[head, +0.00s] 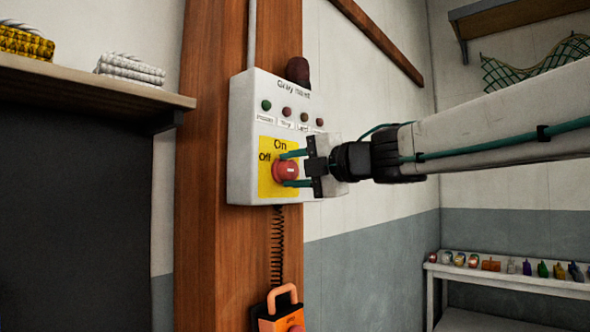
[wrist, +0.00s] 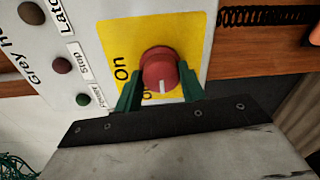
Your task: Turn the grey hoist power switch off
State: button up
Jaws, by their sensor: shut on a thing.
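The hoist power switch is a red round knob (head: 285,172) on a yellow plate (head: 266,186) of the light grey panel marked "hoist" (head: 240,135). "On" is printed above the knob and "Off" to its upper left. My gripper (head: 289,169) is shut on the knob, one green finger above it and one below. In the wrist view the red knob (wrist: 160,74) sits between the fingers (wrist: 160,92). Its white line runs towards the bottom of that picture, level with the panel's lettering, on the side of the partly hidden "Off".
A green button (head: 266,105) and several dark red or brown ones line the panel above the plate. A dark red lamp (head: 298,71) tops it. An orange-handled unit (head: 281,312) hangs below on a coiled cord. The panel is on a wooden post (head: 208,190); a shelf (head: 95,78) is left.

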jog(key=shift+a+f, duration=0.1)
jog(key=shift+f, duration=0.1)
dwell(0.3)
jog(key=o, duration=0.9)
jog(key=shift+w+a, duration=0.1)
jog(key=shift+a, duration=0.05)
jog(key=shift+d+r, duration=0.1)
jog(key=shift+d, duration=0.15)
jog(key=v, duration=0.7)
jog(key=shift+s+d, duration=0.2)
jog(key=shift+s, duration=0.1)
